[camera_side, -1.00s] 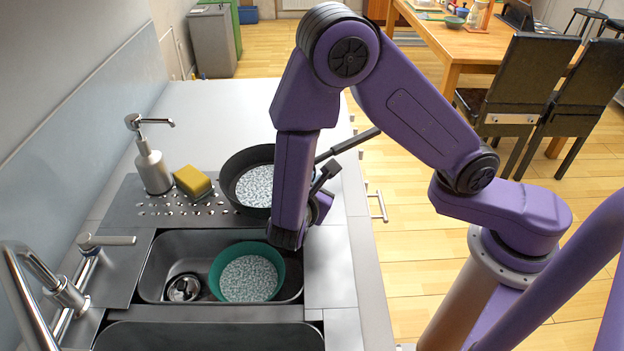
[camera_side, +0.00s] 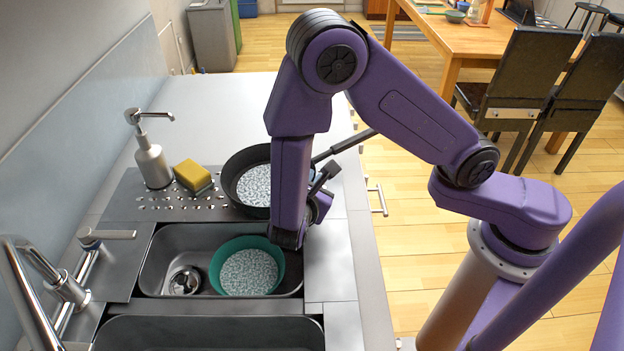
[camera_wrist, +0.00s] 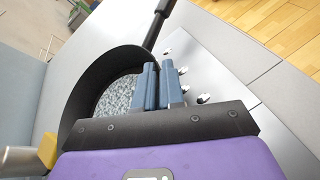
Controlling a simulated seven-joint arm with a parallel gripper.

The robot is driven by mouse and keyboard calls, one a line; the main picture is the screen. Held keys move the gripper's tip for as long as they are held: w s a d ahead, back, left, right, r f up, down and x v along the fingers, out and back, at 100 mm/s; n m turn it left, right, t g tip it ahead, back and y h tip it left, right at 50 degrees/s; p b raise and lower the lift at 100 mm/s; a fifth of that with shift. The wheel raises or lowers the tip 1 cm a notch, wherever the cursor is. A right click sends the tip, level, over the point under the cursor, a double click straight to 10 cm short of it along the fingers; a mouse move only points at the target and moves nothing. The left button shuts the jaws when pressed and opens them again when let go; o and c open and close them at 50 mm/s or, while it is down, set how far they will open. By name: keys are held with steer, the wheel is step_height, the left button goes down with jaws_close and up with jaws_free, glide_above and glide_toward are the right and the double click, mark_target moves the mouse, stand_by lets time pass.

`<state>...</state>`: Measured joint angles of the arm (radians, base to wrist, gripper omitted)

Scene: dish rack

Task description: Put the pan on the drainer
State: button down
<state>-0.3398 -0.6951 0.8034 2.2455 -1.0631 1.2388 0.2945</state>
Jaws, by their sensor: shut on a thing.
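The dark pan (camera_side: 247,183) with a speckled grey inside sits at the drainer (camera_side: 150,208), the perforated panel beside the sink; I cannot tell whether it rests there or is held just above. Its long handle (camera_side: 347,143) points to the upper right, over the counter edge. In the side view my gripper's fingers are hidden behind my wrist. In the wrist view my gripper (camera_wrist: 159,88) has its two blue fingers shut on the rim of the pan (camera_wrist: 88,82), with the handle (camera_wrist: 158,22) beyond them.
A yellow sponge (camera_side: 192,176) and a soap dispenser (camera_side: 152,163) stand left of the pan. A green bowl (camera_side: 218,262) sits in the sink (camera_side: 190,238) in front. A tap (camera_side: 38,290) is at lower left. The counter (camera_side: 225,105) behind the pan is clear.

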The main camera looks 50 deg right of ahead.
steer(key=shift+f, duration=0.2)
steer(key=c, duration=1.2)
jaws_free()
steer(key=shift+o, duration=0.2)
steer(key=c, duration=0.4)
steer(key=shift+a, duration=0.1)
steer(key=shift+v, duration=2.95)
steer(key=v, duration=1.2)
